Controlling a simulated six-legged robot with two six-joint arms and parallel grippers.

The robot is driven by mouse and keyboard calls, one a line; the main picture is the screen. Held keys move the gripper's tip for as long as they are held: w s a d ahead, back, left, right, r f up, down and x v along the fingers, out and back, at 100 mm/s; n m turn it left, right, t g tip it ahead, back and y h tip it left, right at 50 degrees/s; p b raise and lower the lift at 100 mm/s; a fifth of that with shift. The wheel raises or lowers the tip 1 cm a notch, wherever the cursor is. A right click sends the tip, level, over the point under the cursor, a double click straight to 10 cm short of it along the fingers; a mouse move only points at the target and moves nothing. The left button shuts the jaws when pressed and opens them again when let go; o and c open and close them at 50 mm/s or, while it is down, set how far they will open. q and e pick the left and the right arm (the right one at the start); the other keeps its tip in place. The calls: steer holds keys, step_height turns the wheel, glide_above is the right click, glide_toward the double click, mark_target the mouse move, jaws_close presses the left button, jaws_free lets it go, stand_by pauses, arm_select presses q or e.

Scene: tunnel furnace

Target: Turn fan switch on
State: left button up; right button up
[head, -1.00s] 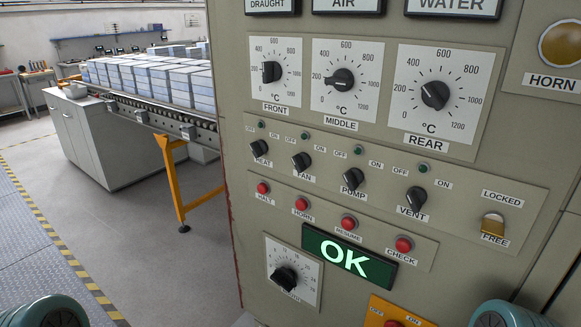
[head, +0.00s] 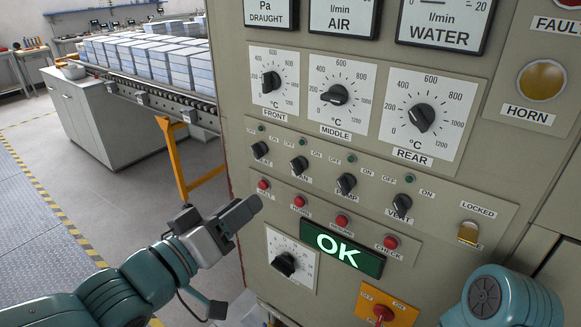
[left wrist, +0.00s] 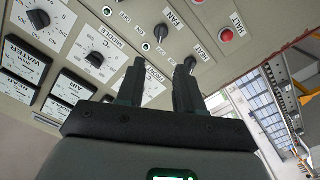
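The fan switch (head: 299,164) is a black rotary knob, second from the left in the row of four on the panel, between OFF and ON marks. Its small lamp looks dark green; I cannot read the knob's exact setting. In the left wrist view the fan switch (left wrist: 161,32) sits beyond my fingers, beside its FAN label. My left gripper (head: 250,206) is left of and below the switch in the head view, apart from it. In the left wrist view its two fingers (left wrist: 158,85) stand apart with nothing between them. My right gripper is out of view.
The heat switch (head: 260,150) is left of the fan switch, the pump switch (head: 346,183) right of it. A row of red buttons (head: 300,202) lies just below. The lit OK sign (head: 342,250) is lower. A conveyor (head: 150,92) with stacked blocks stands behind left.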

mark_target(294, 168)
arm_select(q)
steer(key=p+x, duration=0.3)
steer(key=x, duration=0.9)
steer(key=shift+w+d, duration=0.15)
steer(key=shift+w, duration=0.1)
steer(key=shift+w+d+p, duration=0.3)
steer(key=shift+w+d, duration=0.05)
steer(key=shift+w, duration=0.2)
steer(key=shift+s, duration=0.1)
jaws_close()
